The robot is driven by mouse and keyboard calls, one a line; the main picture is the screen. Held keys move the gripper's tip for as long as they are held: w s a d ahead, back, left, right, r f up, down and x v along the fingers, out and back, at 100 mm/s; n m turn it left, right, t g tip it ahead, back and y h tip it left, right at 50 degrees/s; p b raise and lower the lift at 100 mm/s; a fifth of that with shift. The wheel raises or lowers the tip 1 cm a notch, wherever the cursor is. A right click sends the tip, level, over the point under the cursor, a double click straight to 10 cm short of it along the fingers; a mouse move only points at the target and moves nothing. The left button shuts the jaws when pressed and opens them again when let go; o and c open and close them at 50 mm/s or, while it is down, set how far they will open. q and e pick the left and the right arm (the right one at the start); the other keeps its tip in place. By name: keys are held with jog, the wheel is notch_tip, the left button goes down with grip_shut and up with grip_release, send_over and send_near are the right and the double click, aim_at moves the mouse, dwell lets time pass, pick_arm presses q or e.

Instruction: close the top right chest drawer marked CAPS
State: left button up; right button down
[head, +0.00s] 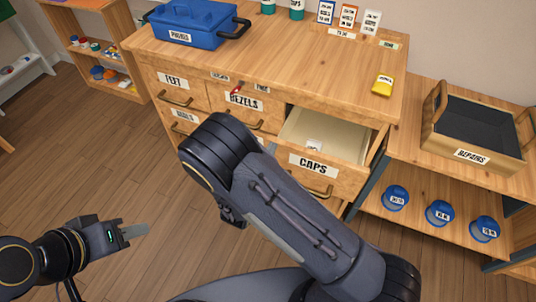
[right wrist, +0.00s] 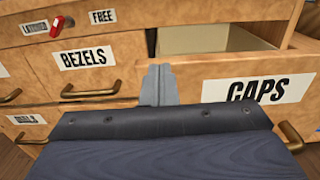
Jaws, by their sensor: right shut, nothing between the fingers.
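The top right drawer marked CAPS (head: 314,165) stands pulled out of the wooden chest, with a small pale item inside. Its front, label and part of its brass handle also show in the right wrist view (right wrist: 225,85). My right gripper (right wrist: 159,72) is shut and empty, at the left end of the CAPS drawer front; I cannot tell whether it touches. In the head view my right arm hides that gripper. My left gripper (head: 132,231) is low over the floor at the left, away from the chest; its finger gap is unclear.
The BEZELS drawer (head: 240,100) beside it looks shut. A blue toolbox (head: 190,24) and a yellow item (head: 382,84) are on the chest top (head: 290,60). A REPAIRS crate (head: 470,155) and blue jars (head: 440,213) are on the shelf unit at right.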

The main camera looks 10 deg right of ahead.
jog(key=b+x, duration=0.1)
jog(key=x, duration=1.1)
jog(key=shift+w+d+b, duration=0.25)
jog(key=shift+b, duration=0.05)
jog(key=shift+a, duration=0.15)
